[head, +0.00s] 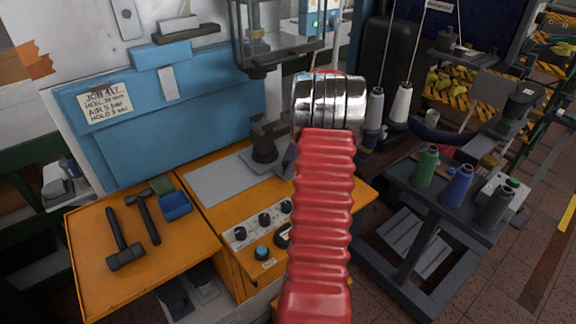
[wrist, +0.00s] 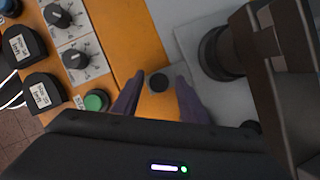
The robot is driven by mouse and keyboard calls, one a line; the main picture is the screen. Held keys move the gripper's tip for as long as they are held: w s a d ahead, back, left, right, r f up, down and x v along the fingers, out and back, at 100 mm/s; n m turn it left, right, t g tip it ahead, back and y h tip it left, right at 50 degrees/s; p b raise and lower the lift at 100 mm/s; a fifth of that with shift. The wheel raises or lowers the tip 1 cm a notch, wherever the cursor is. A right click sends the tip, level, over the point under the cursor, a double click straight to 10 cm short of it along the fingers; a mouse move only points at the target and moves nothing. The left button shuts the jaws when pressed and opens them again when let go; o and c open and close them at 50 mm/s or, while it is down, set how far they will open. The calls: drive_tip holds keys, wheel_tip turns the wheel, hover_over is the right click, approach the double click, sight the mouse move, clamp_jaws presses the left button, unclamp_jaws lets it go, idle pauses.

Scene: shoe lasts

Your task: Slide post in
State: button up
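The dark post (head: 265,148) stands on a light grey plate (head: 222,180) on the orange machine top. In the wrist view a dark round post base (wrist: 218,54) stands right of my fingers, on the grey plate (wrist: 190,36). A large dark brown block (wrist: 285,110) fills the right edge there. My gripper (wrist: 159,84) has two purple fingers, spread apart with nothing held between them. Below the gap lies a small grey tab with a dark round knob (wrist: 159,82); I cannot tell whether the fingers touch it. In the head view my red-sleeved arm hides most of the gripper.
Black dials (head: 265,220) and a blue button (head: 262,252) line the front panel. Hammers (head: 122,245) lie on the left orange top. A blue panel (head: 160,110) stands behind. A glass-sided box (head: 275,35) hangs above the post. A cart with thread spools (head: 457,187) stands right.

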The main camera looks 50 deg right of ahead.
drive_tip(key=v, duration=1.3)
drive_tip(key=shift+r, duration=0.3)
drive_tip(key=shift+s+d+n, duration=0.15)
drive_tip(key=shift+n, duration=0.15)
